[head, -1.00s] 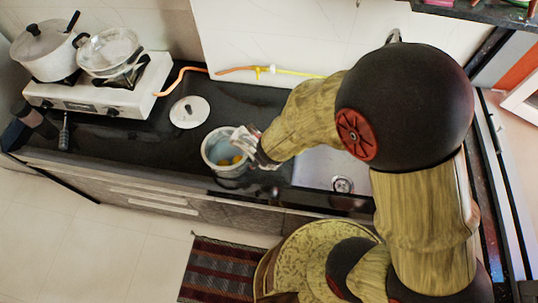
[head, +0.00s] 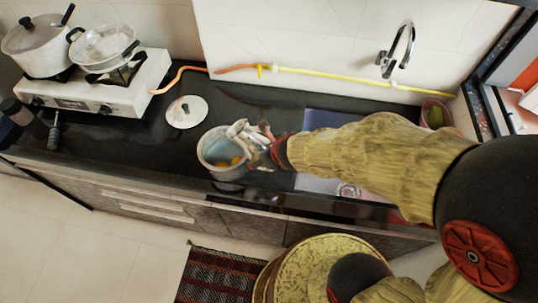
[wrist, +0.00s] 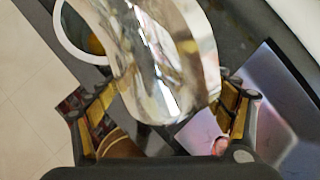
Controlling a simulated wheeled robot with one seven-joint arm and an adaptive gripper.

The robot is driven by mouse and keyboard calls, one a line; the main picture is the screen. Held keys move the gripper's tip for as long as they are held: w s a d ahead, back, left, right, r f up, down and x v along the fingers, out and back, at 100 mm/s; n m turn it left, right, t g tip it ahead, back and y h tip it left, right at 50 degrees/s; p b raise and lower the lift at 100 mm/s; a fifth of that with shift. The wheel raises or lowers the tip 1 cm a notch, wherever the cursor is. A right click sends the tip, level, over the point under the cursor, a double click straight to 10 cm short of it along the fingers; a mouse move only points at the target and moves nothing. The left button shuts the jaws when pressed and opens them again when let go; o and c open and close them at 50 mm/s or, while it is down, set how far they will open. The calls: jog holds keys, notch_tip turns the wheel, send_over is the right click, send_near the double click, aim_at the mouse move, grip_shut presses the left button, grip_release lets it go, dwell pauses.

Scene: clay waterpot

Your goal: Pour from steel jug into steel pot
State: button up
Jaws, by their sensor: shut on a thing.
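The steel pot (head: 207,164) stands on the dark counter, open at the top, with several orange-yellow pieces inside against a pale blue interior. Its rim (wrist: 62,38) shows at the upper left of the wrist view. My gripper (head: 264,143) is at the pot's right side, shut on the shiny steel jug (head: 240,129). In the wrist view the jug (wrist: 150,60) lies between my fingers and reaches over part of the pot rim. The jug appears tilted by the pot's right rim. Whether anything flows from it cannot be told. The jug's inside is hidden.
A white lid (head: 187,112) lies on the counter left of the pot. A stove (head: 110,92) with two pots is at the far left. A faucet (head: 398,48), a yellow hose (head: 340,78) and a red bowl (head: 436,113) are behind and right. My arm covers part of the sink.

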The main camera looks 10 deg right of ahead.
aim_at(248, 131)
jog(key=shift+w+a+r+t+y+b, duration=0.3)
jog(key=shift+t+y+b, duration=0.3)
jog(key=shift+b, duration=1.65)
jog(key=r+b, duration=0.1)
jog(key=b, duration=0.1)
jog(key=a+y+b, duration=0.1)
jog(key=b, duration=0.1)
jog(key=shift+w+a+r+m+t+y, duration=0.1)
jog(key=shift+w+r+m+t+y, duration=0.2)
jog(key=shift+r+m+t, duration=0.1)
jog(key=shift+w+a+r+t+y+b, duration=0.1)
jog(key=shift+a+r+t+y+b, duration=0.25)
jog(key=shift+r+b, duration=0.75)
jog(key=b, duration=0.2)
jog(key=a+f+y+b, duration=0.1)
jog(key=b, duration=0.2)
jog(key=shift+w+t, duration=0.25)
jog(key=shift+w, duration=0.05)
jog(key=shift+w+a+r+m+t+y+b, duration=0.2)
jog(key=shift+w+a+m+t+y+b, duration=0.05)
jog(key=shift+a+m+t+y+b, duration=0.25)
jog(key=shift+y, duration=0.35)
jog(key=shift+r+p, duration=0.55)
jog(key=shift+r, duration=1.95)
